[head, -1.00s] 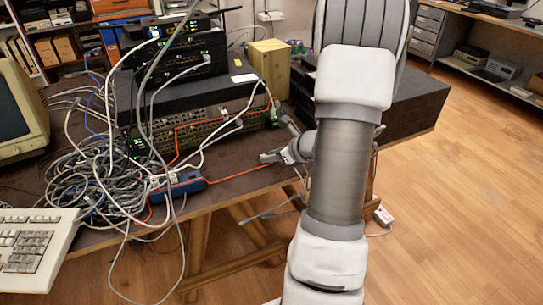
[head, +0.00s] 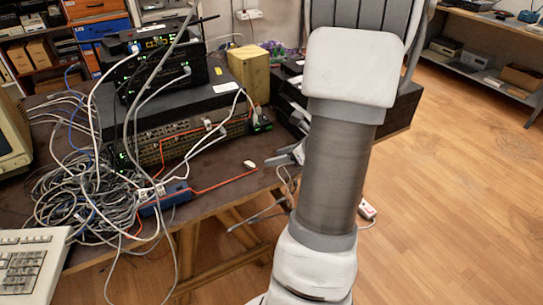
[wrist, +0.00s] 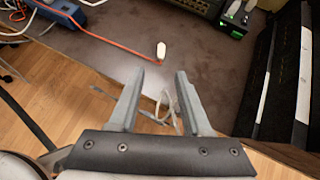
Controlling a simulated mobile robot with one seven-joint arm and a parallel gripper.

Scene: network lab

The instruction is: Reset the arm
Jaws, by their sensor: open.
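My gripper (wrist: 158,85) is open and empty in the wrist view, with two grey fingers apart at the table's front edge. In the head view my gripper (head: 284,156) is partly hidden behind my arm. A small white plug (wrist: 161,50) lies on the dark tabletop, just beyond the fingertips and apart from them. It also shows in the head view (head: 250,165), near the end of an orange cable (head: 220,186).
The table (head: 212,200) holds stacked network gear (head: 190,140), a wooden block (head: 249,70), a blue box (head: 166,197), tangled cables (head: 85,190) and a keyboard (head: 30,265). Black units (wrist: 275,75) stand at the right in the wrist view. Open floor (head: 450,200) lies to the right.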

